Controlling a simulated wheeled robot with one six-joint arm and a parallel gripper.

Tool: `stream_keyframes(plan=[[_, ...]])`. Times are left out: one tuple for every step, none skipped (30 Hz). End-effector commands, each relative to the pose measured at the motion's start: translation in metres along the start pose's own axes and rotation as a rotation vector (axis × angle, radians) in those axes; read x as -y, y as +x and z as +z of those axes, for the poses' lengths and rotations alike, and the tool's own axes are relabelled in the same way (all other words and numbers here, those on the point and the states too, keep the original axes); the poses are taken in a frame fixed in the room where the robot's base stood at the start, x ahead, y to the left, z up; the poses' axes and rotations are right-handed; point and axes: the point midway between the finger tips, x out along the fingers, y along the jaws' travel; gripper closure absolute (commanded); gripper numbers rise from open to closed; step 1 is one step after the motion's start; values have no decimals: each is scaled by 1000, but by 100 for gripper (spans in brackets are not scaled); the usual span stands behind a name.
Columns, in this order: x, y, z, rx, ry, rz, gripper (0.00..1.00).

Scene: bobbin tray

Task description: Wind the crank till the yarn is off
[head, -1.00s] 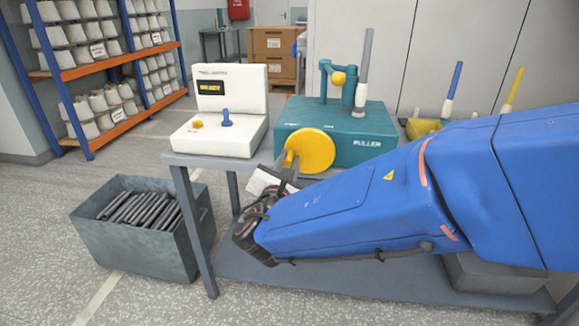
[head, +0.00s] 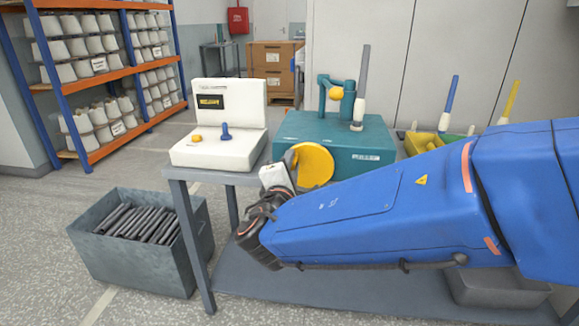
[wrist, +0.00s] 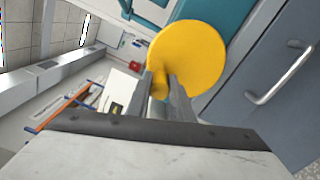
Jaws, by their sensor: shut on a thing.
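The teal winder box (head: 340,138) stands on the bench with a round yellow crank disc (head: 313,164) on its near face. A grey upright bobbin (head: 362,75) with a little white yarn (head: 359,110) low on it stands on top, beside a teal arm with a yellow knob (head: 336,93). My gripper (head: 291,163) is at the disc's left edge. In the wrist view its two fingers (wrist: 160,84) are shut on the yellow crank handle (wrist: 158,83), which sticks out from the disc. The head view hides the handle behind my gripper.
A white device (head: 218,150) with a display stands left of the winder. A grey bin (head: 180,250) of dark rods sits on the floor at left. Blue and yellow bobbins (head: 448,103) stand in trays at right. The bench's front leg (head: 193,250) is near my arm.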

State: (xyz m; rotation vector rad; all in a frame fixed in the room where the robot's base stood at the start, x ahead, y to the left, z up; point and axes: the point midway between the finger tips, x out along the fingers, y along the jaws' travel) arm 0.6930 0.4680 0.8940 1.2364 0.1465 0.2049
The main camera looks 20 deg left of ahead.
Motion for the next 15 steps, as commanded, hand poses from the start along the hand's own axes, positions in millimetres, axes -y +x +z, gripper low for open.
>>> stream_keyframes(plan=[[0,0,1,1,12,0,100],[0,0,1,1,18,0,100],[0,0,2,1,26,0,100],[0,0,2,1,31,-1,100],[0,0,2,1,35,-1,100],[0,0,2,1,40,-1,100],[0,0,2,1,42,-1,100],[0,0,2,1,43,-1,100],[0,0,2,1,45,-1,100],[0,0,2,1,45,-1,100],[0,0,2,1,45,-1,100],[0,0,2,1,46,-1,100],[0,0,2,1,45,-1,100],[0,0,2,1,45,-1,100],[0,0,2,1,45,-1,100]])
